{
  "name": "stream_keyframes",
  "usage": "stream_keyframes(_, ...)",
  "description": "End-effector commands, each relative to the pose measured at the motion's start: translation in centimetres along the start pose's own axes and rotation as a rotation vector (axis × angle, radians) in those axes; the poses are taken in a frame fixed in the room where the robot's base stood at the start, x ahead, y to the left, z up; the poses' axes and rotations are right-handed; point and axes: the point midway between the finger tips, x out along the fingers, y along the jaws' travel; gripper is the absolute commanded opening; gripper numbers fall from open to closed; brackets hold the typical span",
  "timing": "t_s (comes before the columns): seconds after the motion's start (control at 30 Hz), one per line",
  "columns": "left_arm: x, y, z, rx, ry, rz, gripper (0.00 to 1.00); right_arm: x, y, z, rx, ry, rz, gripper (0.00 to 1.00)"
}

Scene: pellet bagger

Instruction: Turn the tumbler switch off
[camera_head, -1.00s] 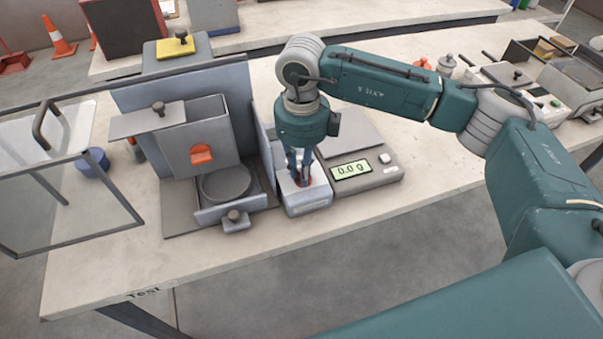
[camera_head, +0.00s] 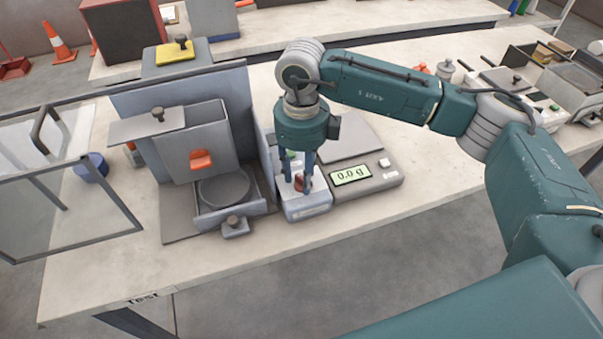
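The tumbler switch (camera_head: 299,183) is a small red part on top of a light grey switch box (camera_head: 305,208) near the table's front edge. A green part (camera_head: 291,155) shows on the same box, behind my fingers. My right gripper (camera_head: 298,182) points down over the box. Its two fingers are apart, one on each side of the red switch. I cannot tell whether a finger touches it. Which way the switch is tipped is too small to tell. My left gripper is not in view.
A scale (camera_head: 372,183) reading 0.0 stands right of the box. The grey bagger with an orange tab (camera_head: 201,160) and a round plate (camera_head: 224,187) stands to the left. A glass-panelled door (camera_head: 75,215) swings out at far left. The table's front strip (camera_head: 250,253) is clear.

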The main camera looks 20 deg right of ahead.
Motion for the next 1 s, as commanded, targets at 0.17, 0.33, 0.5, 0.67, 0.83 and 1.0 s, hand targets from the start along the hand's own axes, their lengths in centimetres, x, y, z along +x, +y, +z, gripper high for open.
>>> stream_keyframes(0.17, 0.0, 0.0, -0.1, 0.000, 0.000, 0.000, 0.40, -2.6, 0.0, 0.1, -0.001, -0.006, -0.001, 0.35)
stream_keyframes(0.33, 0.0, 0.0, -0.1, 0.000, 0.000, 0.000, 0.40, -6.3, 0.0, 0.1, -0.001, -0.006, -0.001, 0.35)
stream_keyframes(0.5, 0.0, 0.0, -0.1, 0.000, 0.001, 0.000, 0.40, -9.6, 0.0, 0.1, 0.000, -0.005, -0.002, 0.35)
stream_keyframes(0.67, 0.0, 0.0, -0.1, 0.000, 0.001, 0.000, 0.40, -11.3, 0.0, 0.0, 0.000, -0.003, -0.001, 0.35)
stream_keyframes(0.83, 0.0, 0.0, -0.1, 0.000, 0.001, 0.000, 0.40, -11.9, 0.0, 0.0, -0.001, -0.002, 0.000, 0.35)
stream_keyframes(1.0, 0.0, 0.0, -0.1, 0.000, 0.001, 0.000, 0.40, -11.9, 0.0, 0.0, -0.001, -0.002, 0.000, 0.35)
